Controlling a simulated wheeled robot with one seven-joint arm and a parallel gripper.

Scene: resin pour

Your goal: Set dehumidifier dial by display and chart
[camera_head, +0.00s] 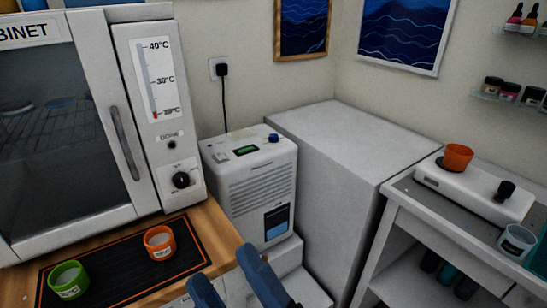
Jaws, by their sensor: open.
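The white dehumidifier (262,185) stands in the middle, against the wall, on a white step. On its top are a blue dial (273,138), a small green display (246,149) and a small dark-and-light patch at the left. The display's reading is too small to read, and so is the dial's setting. I cannot make out a chart for certain. My gripper (225,267) shows at the bottom edge as two blue fingers, apart with nothing between them. It is in front of and below the dehumidifier in the picture, clear of the dial.
A cabinet (60,110) with a temperature scale and knob stands left. Green (69,279) and orange (160,243) cups sit on a black mat (115,291). A large white box (325,150) stands right of the dehumidifier. A cart (395,205) at right holds a white device and cups.

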